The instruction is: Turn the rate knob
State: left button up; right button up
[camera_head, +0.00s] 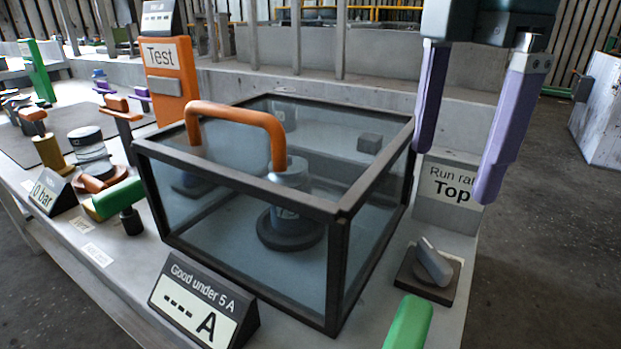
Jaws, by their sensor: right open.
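The rate knob (433,262) is a grey bar-shaped knob on a dark square base at the right end of the bench. It leans diagonally, its upper end to the left. Behind it stands a grey sign (447,193) reading "Run rat..." and "Top", its upper right partly covered by a finger. My right gripper (456,160) comes in from the top, with two purple fingers spread wide apart. It is empty, above and behind the knob in the picture, in front of the sign. My left gripper does not show.
A dark-framed glass box with an orange handle (240,114) stands left of the knob, over a grey part (290,215). A green handle (409,322) rises in front of the knob. A "Good under 5 A" display (203,302) stands at the front. The bench's right edge is close.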

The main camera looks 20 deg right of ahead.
aim_at(436, 253)
jog(key=f, duration=0.2)
jog(key=s+f+b, duration=0.1)
jog(key=f, duration=0.1)
jog(key=shift+s+d, duration=0.1)
notch_tip(436, 253, down, 5)
jog(key=shift+f+b, duration=0.2)
jog(key=shift+b, duration=0.75)
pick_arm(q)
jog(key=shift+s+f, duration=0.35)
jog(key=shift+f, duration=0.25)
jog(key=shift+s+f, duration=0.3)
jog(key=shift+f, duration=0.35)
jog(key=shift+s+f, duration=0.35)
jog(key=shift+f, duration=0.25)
pick_arm(e)
jog(key=shift+f, duration=0.4)
